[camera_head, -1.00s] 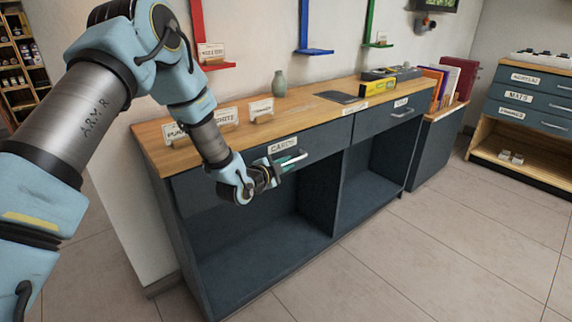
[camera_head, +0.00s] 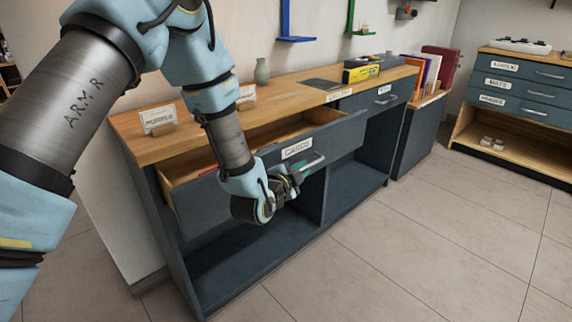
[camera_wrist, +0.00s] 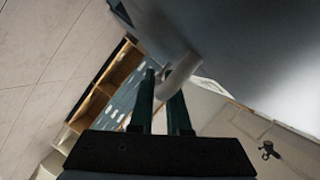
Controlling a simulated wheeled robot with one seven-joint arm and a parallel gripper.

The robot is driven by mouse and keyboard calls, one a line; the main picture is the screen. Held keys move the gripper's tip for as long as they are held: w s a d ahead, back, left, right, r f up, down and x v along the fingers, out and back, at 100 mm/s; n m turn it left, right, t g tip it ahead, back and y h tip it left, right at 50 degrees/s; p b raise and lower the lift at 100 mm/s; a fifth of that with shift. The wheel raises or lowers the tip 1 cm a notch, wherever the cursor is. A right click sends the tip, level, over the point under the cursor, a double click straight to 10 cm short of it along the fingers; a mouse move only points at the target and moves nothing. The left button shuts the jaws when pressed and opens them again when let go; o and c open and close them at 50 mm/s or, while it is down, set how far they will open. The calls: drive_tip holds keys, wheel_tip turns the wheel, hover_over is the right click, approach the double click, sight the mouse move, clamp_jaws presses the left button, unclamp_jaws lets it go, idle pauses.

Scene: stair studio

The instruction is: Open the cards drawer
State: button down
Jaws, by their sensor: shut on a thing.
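The cards drawer (camera_head: 345,137) in the dark blue cabinet is pulled partway out, with its "CARDS" label on the front. Its wooden inside shows behind the front, with something red at the left end, partly hidden by my arm. My gripper (camera_head: 299,173) is at the drawer's bar handle (camera_head: 313,162), in front of and below the label.
A second closed drawer (camera_head: 376,97) is to the right. Open shelves lie below. The tiled floor (camera_head: 420,240) in front is clear.

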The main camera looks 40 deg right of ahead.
drive_tip(key=shift+s+a+f+b, duration=0.1)
drive_tip(key=shift+s+b, duration=0.1)
drive_tip(key=shift+s, duration=1.2)
drive_tip(key=shift+s+a+b, duration=0.1)
drive_tip(key=shift+s+b, duration=0.1)
drive_tip(key=shift+s, duration=1.15)
drive_tip(key=c, duration=0.9)
unclamp_jaws()
drive_tip(key=v, duration=1)
drive_tip(key=shift+s+a+r+b, duration=0.15)
drive_tip(key=shift+a+r+b, duration=0.05)
drive_tip(key=shift+a+b, duration=0.15)
